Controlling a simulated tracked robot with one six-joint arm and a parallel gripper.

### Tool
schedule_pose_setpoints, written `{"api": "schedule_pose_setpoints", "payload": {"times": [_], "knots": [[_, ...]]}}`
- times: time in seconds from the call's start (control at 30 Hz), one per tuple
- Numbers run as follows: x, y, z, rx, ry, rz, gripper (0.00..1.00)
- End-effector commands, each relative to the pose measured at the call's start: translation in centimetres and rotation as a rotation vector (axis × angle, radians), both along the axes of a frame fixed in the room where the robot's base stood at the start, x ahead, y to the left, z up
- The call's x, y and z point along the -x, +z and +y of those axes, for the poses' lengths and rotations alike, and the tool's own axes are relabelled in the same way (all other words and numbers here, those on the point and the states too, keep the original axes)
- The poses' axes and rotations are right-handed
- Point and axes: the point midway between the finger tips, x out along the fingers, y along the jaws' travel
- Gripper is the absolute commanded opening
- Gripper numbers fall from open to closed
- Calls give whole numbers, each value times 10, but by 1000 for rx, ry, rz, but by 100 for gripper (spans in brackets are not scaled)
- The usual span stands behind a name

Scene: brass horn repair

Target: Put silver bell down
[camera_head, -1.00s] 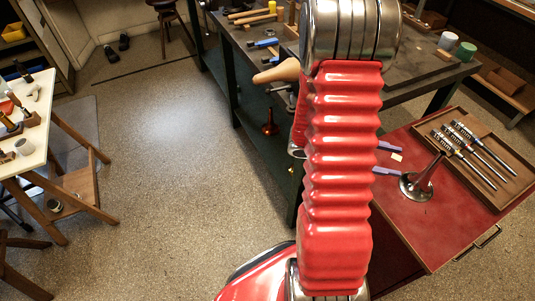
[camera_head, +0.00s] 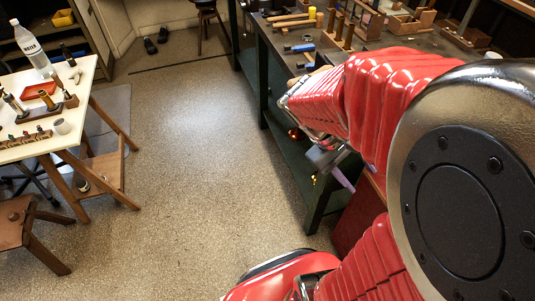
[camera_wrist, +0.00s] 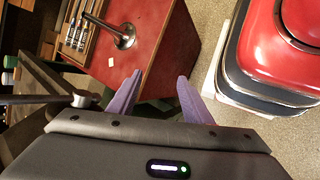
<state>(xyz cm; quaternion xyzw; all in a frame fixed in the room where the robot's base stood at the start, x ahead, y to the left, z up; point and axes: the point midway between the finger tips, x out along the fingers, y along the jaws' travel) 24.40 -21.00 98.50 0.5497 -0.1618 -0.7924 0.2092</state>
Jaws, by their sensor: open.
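The silver bell (camera_wrist: 124,38) rests flared end down on the red cabinet top (camera_wrist: 160,45), near its edge, in the wrist view. Its stem points to the upper left. My gripper (camera_wrist: 158,88) has two purple fingers spread wide with nothing between them, apart from the bell. In the head view my gripper (camera_head: 338,172) hangs beside the dark workbench. There my arm hides the bell and most of the red cabinet (camera_head: 360,215).
A wooden tray (camera_wrist: 60,52) with several metal valves lies beside the bell. The dark workbench (camera_head: 300,40) carries tools at the back. A white-topped table (camera_head: 40,135) with small items stands at left. Open floor (camera_head: 190,150) lies between them.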

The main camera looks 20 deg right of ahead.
Motion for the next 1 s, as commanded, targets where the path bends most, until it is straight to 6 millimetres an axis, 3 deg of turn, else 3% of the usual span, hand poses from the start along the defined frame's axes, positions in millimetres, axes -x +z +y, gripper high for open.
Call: {"api": "schedule_pose_setpoints", "payload": {"times": [0.37,0.7,0.83,1.0], "knots": [[-32,30,90,-202,14,-374,45],[-51,74,173,-430,49,-693,45],[-53,91,197,-505,61,-783,45],[-54,100,210,-548,66,-830,45]]}}
